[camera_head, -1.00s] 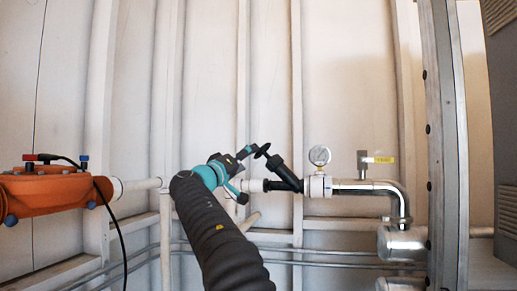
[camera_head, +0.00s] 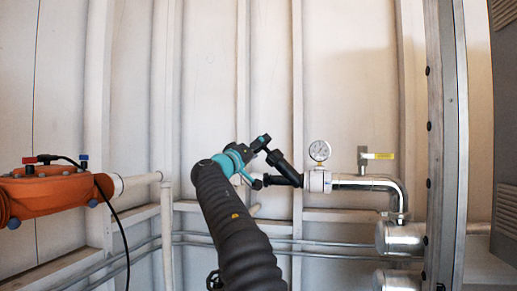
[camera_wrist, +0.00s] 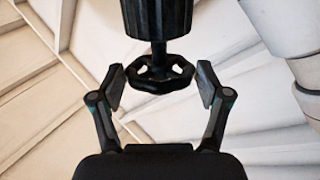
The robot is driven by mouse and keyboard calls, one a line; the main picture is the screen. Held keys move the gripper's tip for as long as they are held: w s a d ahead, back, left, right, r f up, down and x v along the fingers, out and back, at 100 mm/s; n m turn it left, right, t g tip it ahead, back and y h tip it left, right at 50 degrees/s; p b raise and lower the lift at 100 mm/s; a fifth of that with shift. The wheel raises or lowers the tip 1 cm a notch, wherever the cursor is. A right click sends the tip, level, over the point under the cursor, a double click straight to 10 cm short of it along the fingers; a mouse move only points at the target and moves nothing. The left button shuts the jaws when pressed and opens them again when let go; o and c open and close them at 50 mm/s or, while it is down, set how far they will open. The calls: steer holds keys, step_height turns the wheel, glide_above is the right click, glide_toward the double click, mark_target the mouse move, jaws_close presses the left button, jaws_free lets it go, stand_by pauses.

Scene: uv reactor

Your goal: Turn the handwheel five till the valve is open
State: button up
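The black handwheel (camera_wrist: 158,78) shows in the wrist view at the end of a short stem below a ribbed black valve body (camera_wrist: 157,18). In the head view my gripper (camera_head: 262,146) is at the upper end of the black angled valve (camera_head: 283,166) on the pipe. There the gripper hides the handwheel. Whether the valve is open or closed cannot be told.
An orange unit (camera_head: 50,192) with a black cable is at the left. A metal upright (camera_head: 447,150) stands at the right. The ribbed wall is behind.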

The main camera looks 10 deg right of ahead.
steer(key=shift+s+d+r+n+t+y+p, duration=0.15)
steer(key=shift+n+y, duration=0.9)
steer(key=shift+y, duration=0.6)
steer(key=shift+d+r+n+t+y+p, duration=0.1)
steer(key=shift+r+n+y, duration=0.1)
steer(key=shift+n+y, duration=1.15)
steer(key=shift+s+d+r+n+t+y+p, duration=0.15)
steer(key=shift+n+y, duration=0.55)
steer(key=shift+y, duration=1.3)
steer(key=shift+n+y, duration=0.3)
steer(key=shift+y, duration=0.2)
steer(key=o, duration=0.8)
steer(key=shift+o, duration=0.2)
steer(key=v, duration=1.2)
steer(key=shift+r, duration=0.2)
